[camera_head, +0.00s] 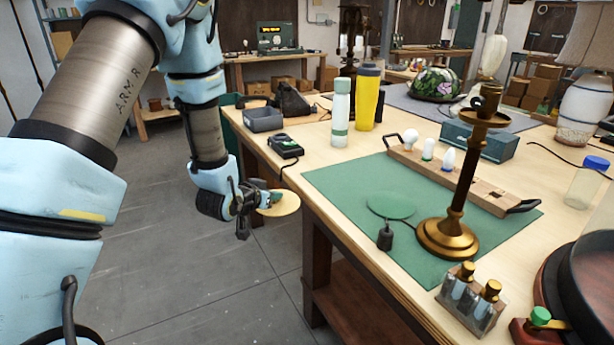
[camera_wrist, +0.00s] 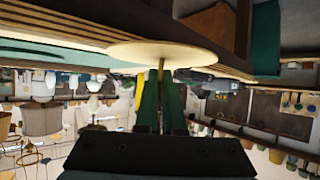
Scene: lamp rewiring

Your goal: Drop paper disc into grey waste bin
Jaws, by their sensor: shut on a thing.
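My gripper (camera_head: 262,199) is shut on a pale cream paper disc (camera_head: 283,206), held out over the floor just left of the workbench edge. In the wrist view, which looks upside down, the disc (camera_wrist: 190,56) shows as a flat oval at the tips of my gripper (camera_wrist: 161,78). No floor-standing grey waste bin is clearly visible.
The workbench (camera_head: 335,255) bears a green mat (camera_head: 340,205), a brass lamp stem (camera_head: 464,180), a bulb rack (camera_head: 470,185), a black device (camera_head: 286,147) and bottles (camera_head: 341,112). A teal object (camera_head: 232,100) is partly hidden behind my arm. The floor (camera_head: 185,270) left of the bench is clear.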

